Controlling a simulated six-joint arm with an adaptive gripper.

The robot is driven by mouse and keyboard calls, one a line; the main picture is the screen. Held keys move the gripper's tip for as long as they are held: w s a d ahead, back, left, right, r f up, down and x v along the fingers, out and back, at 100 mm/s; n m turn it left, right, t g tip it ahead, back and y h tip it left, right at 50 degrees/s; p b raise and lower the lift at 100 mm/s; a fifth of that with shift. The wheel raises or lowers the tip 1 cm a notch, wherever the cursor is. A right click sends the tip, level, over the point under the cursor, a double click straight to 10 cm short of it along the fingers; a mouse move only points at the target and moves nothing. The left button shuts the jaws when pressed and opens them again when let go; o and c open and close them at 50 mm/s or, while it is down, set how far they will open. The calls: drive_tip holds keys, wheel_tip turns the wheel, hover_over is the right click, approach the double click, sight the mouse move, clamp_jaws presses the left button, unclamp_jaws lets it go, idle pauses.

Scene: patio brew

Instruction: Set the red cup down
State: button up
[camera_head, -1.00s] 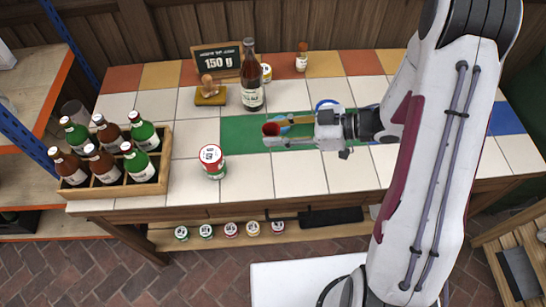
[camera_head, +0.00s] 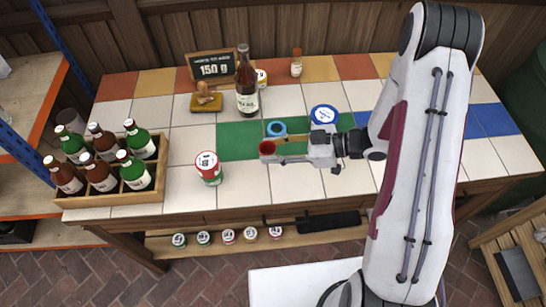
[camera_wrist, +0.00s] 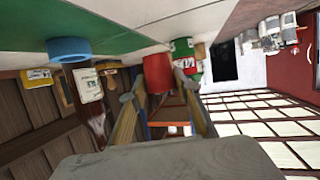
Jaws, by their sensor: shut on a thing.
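The red cup (camera_head: 266,148) is in my gripper (camera_head: 284,152), held at its left end in the head view. In the wrist view the cup (camera_wrist: 158,72) shows between the two fingers. The cup is over the area around the front edge of the green tile strip (camera_head: 232,142). I cannot tell whether its base touches the tabletop. A blue cup (camera_head: 276,128) stands just behind it, and also shows in the wrist view (camera_wrist: 68,50).
A brown bottle (camera_head: 247,90) stands behind, and a blue-rimmed round item (camera_head: 324,114) lies to the right. A wooden crate of bottles (camera_head: 150,190) is at the left. White tiles in front are clear.

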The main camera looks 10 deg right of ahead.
drive_tip(key=shift+f, duration=0.1)
drive_tip(key=shift+f, duration=2)
drive_tip(key=shift+f, duration=0.1)
drive_tip(key=o, duration=0.8)
drive_tip(key=shift+v, duration=6.05)
